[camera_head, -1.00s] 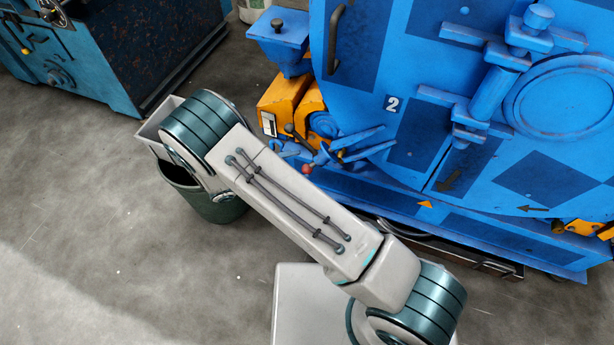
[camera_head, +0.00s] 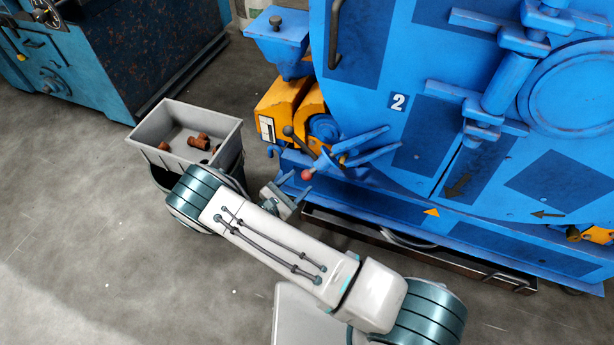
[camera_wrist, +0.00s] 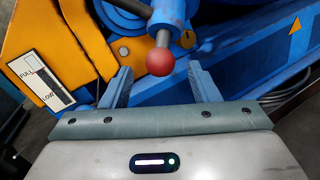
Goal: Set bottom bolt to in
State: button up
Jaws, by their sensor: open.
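A lever with a red ball knob (camera_head: 307,174) sticks out at the lower left of the blue drum machine. In the wrist view the red knob (camera_wrist: 160,62) hangs on a short metal rod from a blue boss. My gripper (camera_head: 294,188) is just below the knob in the head view. In the wrist view my open gripper (camera_wrist: 161,84) has one finger on each side of the knob's line, with nothing held. The knob appears beyond the fingertips and apart from them. I cannot tell which part is the bottom bolt.
A blue machine (camera_head: 480,225) marked 2 fills the right. Orange housings (camera_head: 280,108) stand beside the lever. A grey bin (camera_head: 165,140) with several brown pieces stands at the left, near my arm. Bare floor (camera_head: 80,220) lies to the left.

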aim_at(307, 175)
jog(key=b+x, duration=0.1)
jog(key=x, duration=0.4)
grip_shut()
